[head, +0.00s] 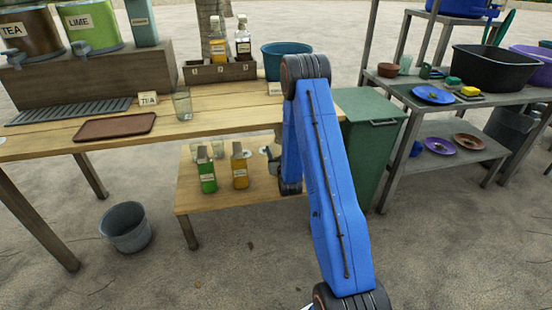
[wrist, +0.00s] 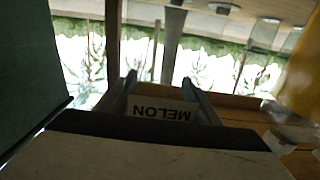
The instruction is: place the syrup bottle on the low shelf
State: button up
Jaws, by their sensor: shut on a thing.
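My gripper (wrist: 163,88) shows in the wrist view, which is upside down. Its fingers are shut on the syrup bottle, whose pale label (wrist: 165,108) reads MELON. Most of the bottle is hidden, and its colour cannot be told. In the head view my blue arm hides the gripper and the bottle. The low shelf (head: 212,206) is a wooden board under the table, and its surface shows along the top of the wrist view (wrist: 255,10). I cannot tell whether the held bottle touches the shelf.
A green bottle (head: 207,175) and an amber bottle (head: 240,170) stand on the low shelf, left of my arm, with glasses (head: 217,149) behind. The wooden tabletop (head: 215,118) is overhead. A green bin (head: 372,140) stands close on the right; a grey bucket (head: 126,228) is left.

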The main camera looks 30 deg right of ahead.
jog(key=shift+f, duration=1.95)
jog(key=shift+f, duration=0.15)
jog(key=o, duration=1.2)
jog(key=shift+s, duration=0.2)
jog(key=v, duration=1.1)
jog(key=shift+s, duration=0.3)
jog(key=shift+a, duration=0.15)
